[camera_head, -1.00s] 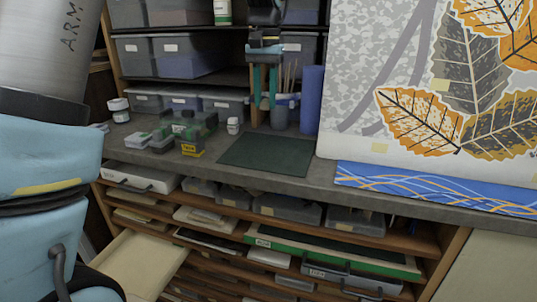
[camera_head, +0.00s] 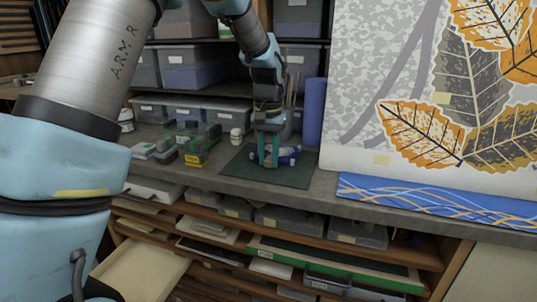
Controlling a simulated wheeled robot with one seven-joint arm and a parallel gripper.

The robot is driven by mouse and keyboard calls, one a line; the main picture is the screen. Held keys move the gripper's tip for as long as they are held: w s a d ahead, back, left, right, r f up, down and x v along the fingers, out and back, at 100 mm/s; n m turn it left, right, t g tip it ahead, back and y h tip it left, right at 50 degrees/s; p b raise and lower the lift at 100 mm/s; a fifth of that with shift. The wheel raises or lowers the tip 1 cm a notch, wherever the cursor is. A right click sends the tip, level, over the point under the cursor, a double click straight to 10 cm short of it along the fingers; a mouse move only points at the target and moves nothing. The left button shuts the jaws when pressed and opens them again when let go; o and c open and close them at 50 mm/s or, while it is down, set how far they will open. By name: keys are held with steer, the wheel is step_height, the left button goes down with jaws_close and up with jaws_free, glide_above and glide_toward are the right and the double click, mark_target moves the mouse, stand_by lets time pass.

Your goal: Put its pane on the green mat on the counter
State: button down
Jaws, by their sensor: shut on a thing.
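The green mat (camera_head: 240,172) lies flat on the grey counter (camera_head: 318,188), left of the large leaf picture. My gripper (camera_head: 268,158) points down over the mat and is shut on a small blue and white thing (camera_head: 288,154). This thing is at or just above the mat; I cannot tell whether it touches. Its shape is partly hidden by the fingers, and I cannot tell whether it is the pane.
Small boxes, one yellow (camera_head: 195,158), and a white jar (camera_head: 236,135) stand left of the mat. A blue roll (camera_head: 313,110) stands behind it. The leaf picture (camera_head: 440,90) bounds the right side. An open drawer (camera_head: 140,272) juts out below the counter.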

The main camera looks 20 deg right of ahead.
steer(key=shift+f, duration=0.2)
steer(key=c, duration=0.6)
jaws_free()
steer(key=shift+r, duration=0.1)
step_height(320, 180, up, 12)
steer(key=b, duration=0.3)
steer(key=w+a+f+n, duration=0.15)
steer(key=a+f, duration=0.25)
steer(key=a, duration=0.7)
steer(key=a+f+n, duration=0.3)
steer(key=a+f, duration=0.2)
steer(key=a, duration=0.6)
steer(key=s+a+f+n, duration=0.1)
steer(key=s+a+f, duration=0.1)
steer(key=s+a, duration=0.2)
steer(key=s+a+f+n+t, duration=0.1)
steer(key=s+a+f+n, duration=0.1)
steer(key=s+a, duration=0.3)
steer(key=a+f, duration=0.1)
steer(key=a, duration=0.3)
steer(key=shift+a+f+t+p, duration=0.15)
steer(key=shift+f+t+p, duration=0.15)
steer(key=shift+f, duration=0.05)
